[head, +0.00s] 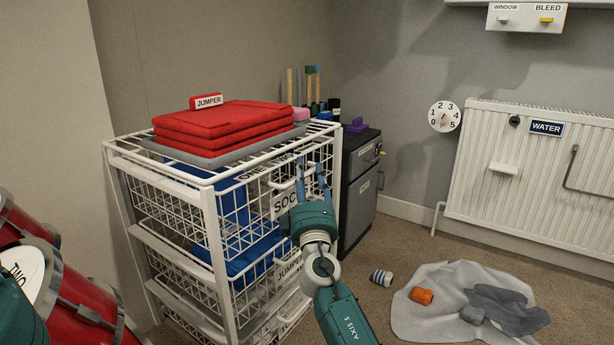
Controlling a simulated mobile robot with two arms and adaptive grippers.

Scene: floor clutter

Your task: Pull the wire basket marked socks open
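The wire basket marked socks (252,196) is the top one in the white wire rack. Its front bears a white label (284,202) reading "SOC", the rest hidden behind my gripper. The basket looks pushed in, flush with the rack frame, and blue cloth shows through the wires. I cannot tell whether the fingers touch the wire. My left gripper is not in view.
A lower basket marked jumper (289,268) holds blue cloth. Folded red jumpers (222,130) lie on top of the rack. A dark cabinet (360,190) stands close on the right. Striped socks (381,277) and a grey cloth (420,315) lie on the carpet. Red drums (85,290) stand left.

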